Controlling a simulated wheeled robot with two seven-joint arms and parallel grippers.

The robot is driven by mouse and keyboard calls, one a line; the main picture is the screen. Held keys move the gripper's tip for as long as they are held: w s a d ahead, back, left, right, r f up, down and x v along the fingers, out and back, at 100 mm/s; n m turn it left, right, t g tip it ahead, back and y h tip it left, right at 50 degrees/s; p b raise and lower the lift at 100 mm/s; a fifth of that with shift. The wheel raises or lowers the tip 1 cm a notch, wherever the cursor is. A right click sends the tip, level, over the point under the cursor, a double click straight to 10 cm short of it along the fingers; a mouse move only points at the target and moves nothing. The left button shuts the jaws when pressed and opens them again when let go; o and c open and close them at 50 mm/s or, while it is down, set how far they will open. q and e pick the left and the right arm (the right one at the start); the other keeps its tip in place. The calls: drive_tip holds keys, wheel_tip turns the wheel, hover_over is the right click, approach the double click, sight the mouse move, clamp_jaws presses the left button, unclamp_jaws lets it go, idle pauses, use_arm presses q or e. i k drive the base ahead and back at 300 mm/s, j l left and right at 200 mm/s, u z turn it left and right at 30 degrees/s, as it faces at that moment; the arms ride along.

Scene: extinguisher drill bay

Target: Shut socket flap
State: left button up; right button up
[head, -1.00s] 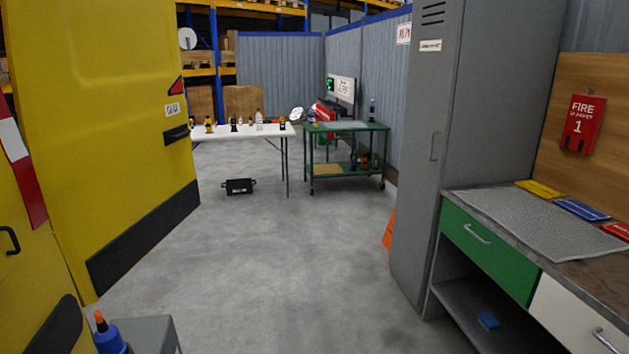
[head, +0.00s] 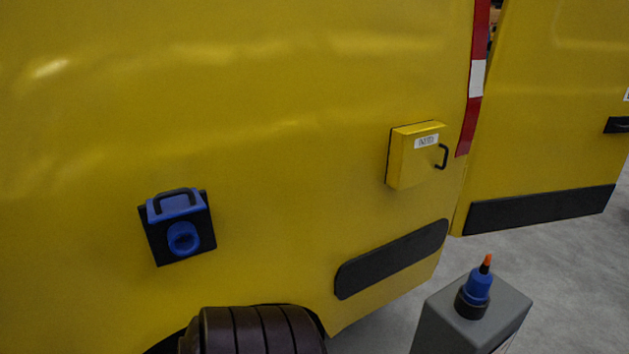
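A blue socket (head: 184,239) with a round opening sits on a black plate on the side of the yellow van, at the left of the head view. A blue flap (head: 175,205) with a dark handle sticks out at the top of the plate. The flap looks raised, since the round socket below it is uncovered. Neither of my grippers is in view, so nothing of mine is seen near the flap.
The yellow van (head: 280,190) fills most of the view. A yellow box (head: 408,163) with a black handle juts from its side. A dark wheel (head: 255,332) is below. A blue bottle with an orange tip (head: 478,288) stands on a grey pedestal (head: 462,325). Clear floor lies right.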

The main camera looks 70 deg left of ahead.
sight(182, 202)
drive_tip(key=k+u, duration=0.2)
drive_tip(key=u, duration=2.7)
drive_tip(key=k+j+u, duration=0.1)
drive_tip(key=u, duration=0.35)
